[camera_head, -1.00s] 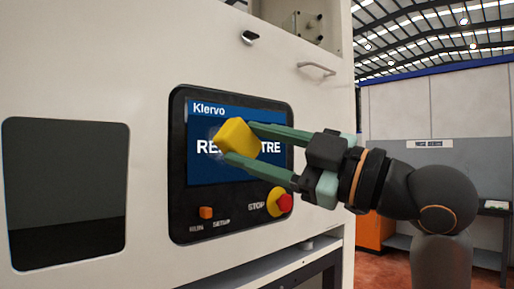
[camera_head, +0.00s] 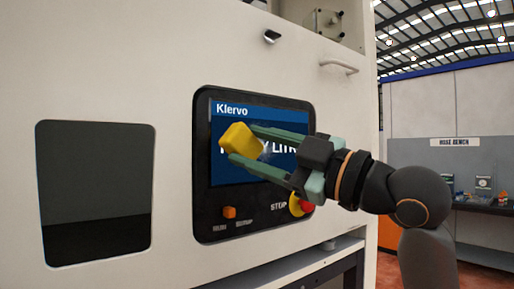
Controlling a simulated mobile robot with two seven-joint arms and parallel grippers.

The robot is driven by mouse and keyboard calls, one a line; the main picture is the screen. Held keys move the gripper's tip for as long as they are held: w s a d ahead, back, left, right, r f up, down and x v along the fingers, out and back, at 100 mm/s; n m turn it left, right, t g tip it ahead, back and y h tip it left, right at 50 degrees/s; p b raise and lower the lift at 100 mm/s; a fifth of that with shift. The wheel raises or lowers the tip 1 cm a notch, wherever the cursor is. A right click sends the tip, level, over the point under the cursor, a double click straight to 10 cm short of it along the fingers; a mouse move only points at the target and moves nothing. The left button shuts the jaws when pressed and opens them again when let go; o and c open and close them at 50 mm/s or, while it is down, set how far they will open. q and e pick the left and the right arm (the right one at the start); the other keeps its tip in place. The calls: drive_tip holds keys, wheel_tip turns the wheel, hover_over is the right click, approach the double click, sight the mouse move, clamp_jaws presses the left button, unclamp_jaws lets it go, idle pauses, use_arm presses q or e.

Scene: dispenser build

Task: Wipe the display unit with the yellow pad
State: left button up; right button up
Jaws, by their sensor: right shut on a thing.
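The display unit (camera_head: 203,205) is a black-framed panel on a white machine front, with a lit blue screen (camera_head: 275,112) reading "Klervo" and white text partly hidden behind my gripper. A faint greyish smudge shows on the screen near the pad. My right gripper (camera_head: 243,147) comes in from the right, its green fingers shut on the yellow pad (camera_head: 238,139). The pad is in front of the screen's left part; I cannot tell whether it touches. My left gripper is not in view.
Below the screen are an orange switch (camera_head: 229,212) and a red stop button (camera_head: 305,205) on a yellow base, close under my gripper. A dark window (camera_head: 95,180) lies to the left. A handle (camera_head: 339,66) sticks out at upper right. A workbench stands at far right.

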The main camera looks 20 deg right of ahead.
drive_tip(key=shift+w+a+p, duration=0.3)
drive_tip(key=shift+w+p, duration=0.15)
drive_tip(key=shift+w, duration=0.45)
drive_tip(key=shift+d, duration=0.1)
drive_tip(key=w+d+p, duration=0.2)
drive_tip(key=w+d, duration=0.2)
drive_tip(key=d, duration=0.6)
drive_tip(key=shift+d, duration=0.3)
idle(0.8)
